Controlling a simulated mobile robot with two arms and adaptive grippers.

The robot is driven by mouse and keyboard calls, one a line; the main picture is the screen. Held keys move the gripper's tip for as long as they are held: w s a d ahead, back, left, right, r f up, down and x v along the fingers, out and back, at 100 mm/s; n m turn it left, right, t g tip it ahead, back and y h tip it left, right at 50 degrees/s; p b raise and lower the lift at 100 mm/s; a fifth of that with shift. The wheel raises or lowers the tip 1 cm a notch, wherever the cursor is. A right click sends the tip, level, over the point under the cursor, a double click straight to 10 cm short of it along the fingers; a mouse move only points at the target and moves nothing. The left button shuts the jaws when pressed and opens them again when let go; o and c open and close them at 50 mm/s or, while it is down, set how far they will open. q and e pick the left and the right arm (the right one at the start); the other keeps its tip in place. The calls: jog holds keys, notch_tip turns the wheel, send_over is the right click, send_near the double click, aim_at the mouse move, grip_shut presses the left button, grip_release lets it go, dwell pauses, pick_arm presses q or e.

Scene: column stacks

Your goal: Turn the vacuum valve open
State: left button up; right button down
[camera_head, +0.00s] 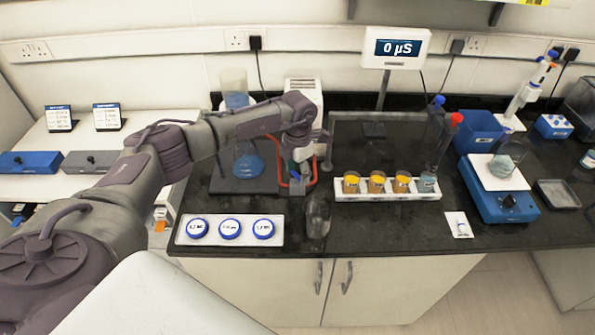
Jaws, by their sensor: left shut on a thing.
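My left gripper (299,164) reaches down in front of the white pump unit (305,92), above the dark bench. Its jaws are shut on a small part among the red tubing (281,172), at the place of the vacuum valve. The gripper covers most of this part, so the handle's angle cannot be read. A little blue shows below the fingertips. My right gripper is out of view.
A white tray with blue-rimmed round dishes (230,229) and a clear beaker (318,215) are near the front edge.

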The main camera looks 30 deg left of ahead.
aim_at(297, 175)
pick_arm(q)
jog(key=shift+n, duration=0.4)
jog(key=n+b, duration=0.1)
jog(key=n, duration=0.3)
jog(key=shift+n, duration=0.3)
jog(key=n+b, duration=0.1)
jog(key=n, duration=0.4)
jog(key=shift+n, duration=0.4)
jog(key=o, duration=1.2)
jog(key=shift+c, duration=0.2)
notch_tip(297, 175, up, 12)
